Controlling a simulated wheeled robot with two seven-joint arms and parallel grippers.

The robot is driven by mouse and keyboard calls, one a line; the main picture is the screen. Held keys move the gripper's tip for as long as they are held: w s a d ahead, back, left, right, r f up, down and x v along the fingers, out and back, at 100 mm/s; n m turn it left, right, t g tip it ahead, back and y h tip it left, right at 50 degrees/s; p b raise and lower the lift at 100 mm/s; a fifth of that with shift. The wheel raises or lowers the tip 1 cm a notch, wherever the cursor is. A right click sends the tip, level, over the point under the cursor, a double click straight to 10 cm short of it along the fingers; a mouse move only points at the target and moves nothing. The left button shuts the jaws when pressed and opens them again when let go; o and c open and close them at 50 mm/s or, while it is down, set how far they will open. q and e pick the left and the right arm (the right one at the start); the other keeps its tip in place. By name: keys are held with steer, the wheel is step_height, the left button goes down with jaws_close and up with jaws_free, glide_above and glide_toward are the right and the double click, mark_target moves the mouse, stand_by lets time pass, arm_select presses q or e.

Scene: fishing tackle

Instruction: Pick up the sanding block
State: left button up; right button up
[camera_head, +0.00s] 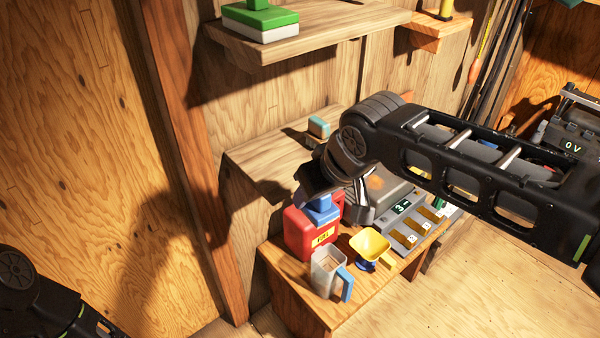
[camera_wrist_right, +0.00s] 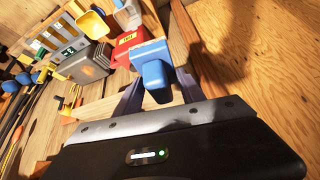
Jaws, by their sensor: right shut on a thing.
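My right gripper (camera_head: 322,194) reaches down at the front of the wooden shelf. It is shut on a blue block with a raised grip (camera_head: 322,212), just in front of or above the red fuel can. In the right wrist view the blue block (camera_wrist_right: 152,52) sits between the two dark fingers of my right gripper (camera_wrist_right: 157,88), its lighter slab facing away from me. I take this blue block for the sanding block, though its underside is hidden. Whether it touches the can is not clear. My left arm shows only at the lower left; its gripper is out of view.
The red fuel can (camera_head: 298,232), a clear jug with a blue handle (camera_head: 325,270), a yellow funnel (camera_head: 369,245) and a grey box with a display (camera_head: 408,236) crowd the low wooden bench. A teal block (camera_head: 319,127) and a green-and-white block (camera_head: 260,22) stand on shelves.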

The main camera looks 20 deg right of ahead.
steer(key=shift+s+d, duration=0.2)
steer(key=shift+s, duration=0.8)
